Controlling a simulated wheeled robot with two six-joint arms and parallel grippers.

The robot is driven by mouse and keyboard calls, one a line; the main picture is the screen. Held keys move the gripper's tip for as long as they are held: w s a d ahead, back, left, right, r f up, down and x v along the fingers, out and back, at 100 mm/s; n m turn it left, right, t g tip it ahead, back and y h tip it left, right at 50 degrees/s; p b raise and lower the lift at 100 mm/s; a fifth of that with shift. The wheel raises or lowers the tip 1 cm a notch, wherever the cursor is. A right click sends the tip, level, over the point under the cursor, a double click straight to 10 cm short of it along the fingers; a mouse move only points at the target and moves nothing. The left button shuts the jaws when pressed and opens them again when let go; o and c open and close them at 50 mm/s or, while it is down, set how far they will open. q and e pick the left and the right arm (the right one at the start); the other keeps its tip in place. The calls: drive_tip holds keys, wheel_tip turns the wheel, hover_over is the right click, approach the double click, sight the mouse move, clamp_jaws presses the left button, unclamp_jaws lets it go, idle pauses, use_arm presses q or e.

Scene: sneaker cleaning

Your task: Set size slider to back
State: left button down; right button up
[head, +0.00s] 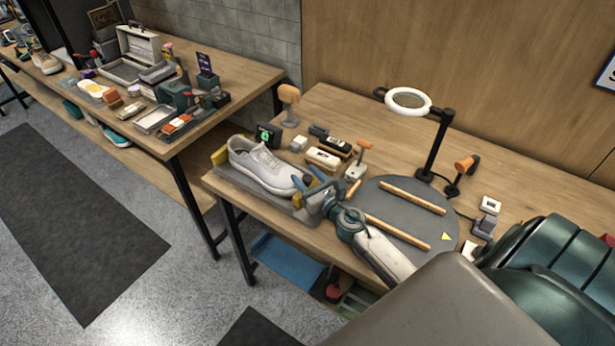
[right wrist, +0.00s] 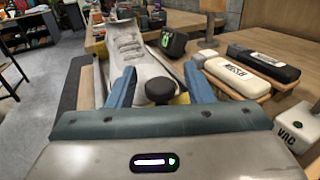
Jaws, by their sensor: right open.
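A white sneaker (head: 262,167) sits on a grey fixture (head: 236,183) at the left end of the workbench; it also shows ahead in the right wrist view (right wrist: 128,45). A round black knob (right wrist: 159,91), seemingly the size slider's, stands at the sneaker's near end. My right gripper (right wrist: 160,86) is open, with its blue fingers on either side of the knob. I cannot tell whether they touch it. In the head view the right gripper (head: 308,181) is by the sneaker's toe. The slider's track is hidden. My left gripper is out of view.
A brush block (head: 323,158), a small green-lit display (head: 267,135) and a wooden-handled tool (head: 289,101) stand behind the sneaker. A round grey mat (head: 407,197) with two wooden rods and a ring lamp (head: 408,100) lie to the right. Another cluttered bench (head: 247,77) stands left.

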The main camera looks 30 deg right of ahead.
sight(317, 184)
drive_tip(key=shift+c, duration=0.7)
drive_tip(key=c, duration=0.3)
clamp_jaws()
drive_tip(key=shift+s+d+f+b, duration=0.2)
drive_tip(key=shift+s+b, duration=0.1)
drive_tip(key=shift+s, duration=0.25)
drive_tip(key=shift+s+d+b, duration=0.2)
drive_tip(key=shift+s+b, duration=0.05)
drive_tip(key=shift+s, duration=0.3)
drive_tip(key=shift+s+d+b, duration=0.2)
drive_tip(key=shift+s, duration=0.3)
drive_tip(key=shift+s+d+r, duration=0.15)
drive_tip(key=shift+s+r, duration=0.1)
drive_tip(key=shift+o, duration=2.2)
unclamp_jaws()
drive_tip(key=shift+w, duration=0.1)
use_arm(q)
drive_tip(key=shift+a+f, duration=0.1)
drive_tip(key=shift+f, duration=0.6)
